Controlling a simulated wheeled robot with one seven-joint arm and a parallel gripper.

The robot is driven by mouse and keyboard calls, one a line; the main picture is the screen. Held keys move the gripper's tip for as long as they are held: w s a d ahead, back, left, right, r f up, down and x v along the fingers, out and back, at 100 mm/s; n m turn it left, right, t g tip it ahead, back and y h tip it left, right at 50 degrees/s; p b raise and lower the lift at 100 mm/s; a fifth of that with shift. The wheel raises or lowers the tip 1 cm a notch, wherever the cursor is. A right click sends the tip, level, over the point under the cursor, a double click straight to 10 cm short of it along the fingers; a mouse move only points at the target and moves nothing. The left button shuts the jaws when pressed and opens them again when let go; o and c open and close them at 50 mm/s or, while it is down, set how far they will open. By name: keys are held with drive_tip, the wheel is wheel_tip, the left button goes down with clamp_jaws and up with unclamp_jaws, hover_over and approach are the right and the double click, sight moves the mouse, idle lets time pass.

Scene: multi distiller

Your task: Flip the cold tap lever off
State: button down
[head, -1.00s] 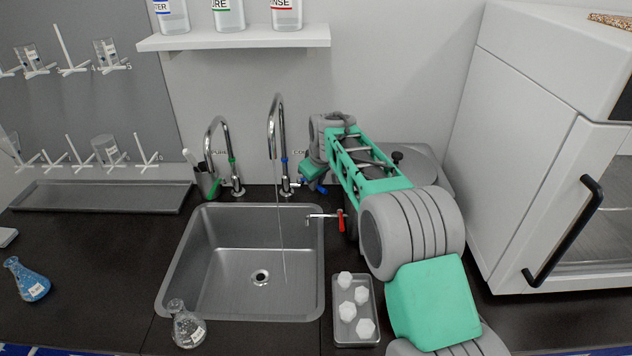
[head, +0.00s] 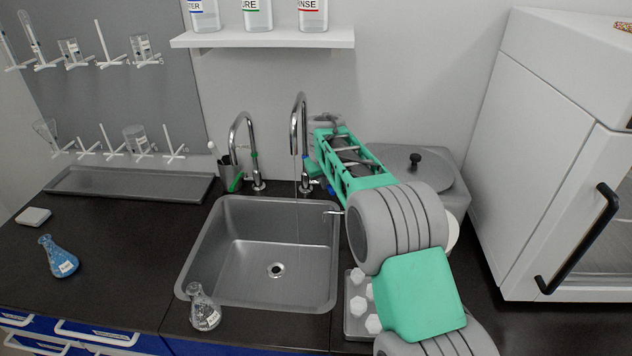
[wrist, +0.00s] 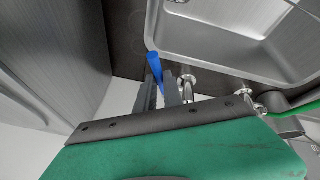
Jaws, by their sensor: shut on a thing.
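The cold tap (head: 299,125) is a tall chrome gooseneck with a blue ring, at the right behind the sink. A thin stream of water falls from its spout into the sink. Its blue lever (wrist: 153,61) shows in the wrist view, sticking out between the fingers. My gripper (wrist: 158,82) is shut on this lever, with dark fingers on both sides. In the head view my arm hides most of the gripper and lever; only small blue parts show near the tap base.
A second tap (head: 236,150) with a green lever (head: 236,183) stands left of the cold tap. The steel sink (head: 215,270) lies in front. A flask (head: 205,312) stands at its front left corner. A tray (head: 352,325) of white pieces is partly behind my arm. A shelf (head: 262,40) hangs above.

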drive_tip(key=c, duration=1.5)
unclamp_jaws()
drive_tip(key=v, duration=0.7)
drive_tip(key=shift+s+r+b, duration=0.15)
drive_tip(key=shift+r+b, duration=0.2)
drive_tip(key=shift+b, duration=0.05)
